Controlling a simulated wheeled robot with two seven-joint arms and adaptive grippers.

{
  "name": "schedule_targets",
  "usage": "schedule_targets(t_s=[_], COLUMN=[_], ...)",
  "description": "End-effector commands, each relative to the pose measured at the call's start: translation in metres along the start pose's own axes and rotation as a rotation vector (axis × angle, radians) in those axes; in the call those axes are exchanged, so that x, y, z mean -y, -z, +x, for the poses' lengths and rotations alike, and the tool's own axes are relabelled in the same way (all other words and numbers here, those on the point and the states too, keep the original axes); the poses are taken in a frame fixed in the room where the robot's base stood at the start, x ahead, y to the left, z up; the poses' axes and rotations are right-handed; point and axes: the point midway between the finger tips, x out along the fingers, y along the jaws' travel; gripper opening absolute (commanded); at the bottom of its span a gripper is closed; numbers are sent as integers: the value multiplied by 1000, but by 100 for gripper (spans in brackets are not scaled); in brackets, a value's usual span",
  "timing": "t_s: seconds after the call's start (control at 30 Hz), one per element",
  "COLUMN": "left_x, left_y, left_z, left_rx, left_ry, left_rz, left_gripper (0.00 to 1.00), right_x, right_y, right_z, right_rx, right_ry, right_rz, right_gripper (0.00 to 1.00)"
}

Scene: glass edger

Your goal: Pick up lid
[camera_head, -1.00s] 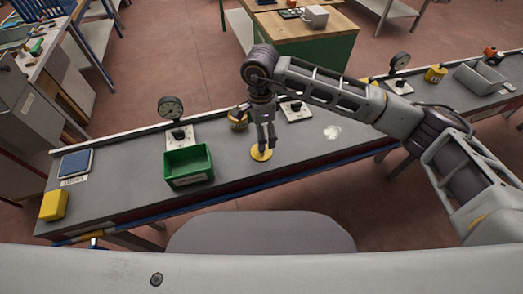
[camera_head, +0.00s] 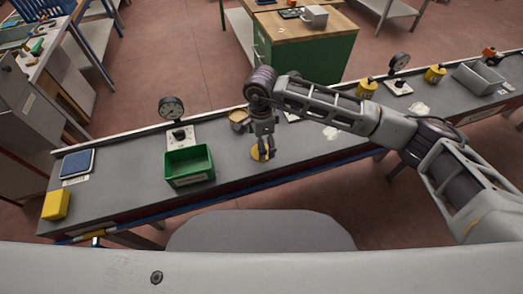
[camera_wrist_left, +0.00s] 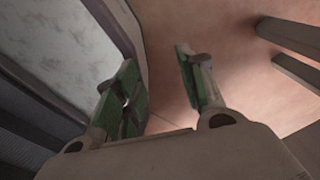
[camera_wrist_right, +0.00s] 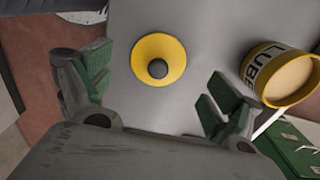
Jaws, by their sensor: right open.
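The lid is a yellow round disc with a dark knob, lying on the grey bench; it shows in the right wrist view (camera_wrist_right: 158,62) and in the head view (camera_head: 258,154). My right gripper (camera_wrist_right: 153,95) is open and empty, with the lid ahead of it and between the lines of its fingers. In the head view my right gripper (camera_head: 263,154) points down close over the lid and partly hides it. An open yellow tin marked LUBE (camera_wrist_right: 278,75) stands beside the lid. My left gripper (camera_wrist_left: 160,90) is open and empty, away from the bench objects.
A green bin (camera_head: 188,168) stands on the bench left of the lid. A gauge on a stand (camera_head: 172,110) is behind it. A yellow block (camera_head: 56,205) and a blue-topped scale (camera_head: 77,163) lie at the left end. Bare bench (camera_head: 120,190) lies between them and the bin.

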Motion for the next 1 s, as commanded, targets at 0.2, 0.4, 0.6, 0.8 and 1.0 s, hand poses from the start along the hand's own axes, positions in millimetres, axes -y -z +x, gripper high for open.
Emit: schedule_targets(t_s=[0.2,0.4,0.6,0.8,1.0], left_x=[-1,-17,-22,-17,-14], left_y=[11,14,11,0,-4], left_z=[-6,-7,-7,-7,-7], left_rx=[-13,-16,-12,1,6], left_ry=[-1,-18,-23,-18,-15], left_rz=[-1,-6,-5,-3,-4], left_gripper=[40,40,40,40,40], right_x=[-2,-2,-2,-2,-2], right_y=[0,0,0,0,0], right_z=[22,32,32,32,32], right_rx=[-1,-1,-1,-1,-1], right_ry=[-2,-1,0,0,0], right_rz=[1,0,0,0,0], right_gripper=[91,91,91,91,69])
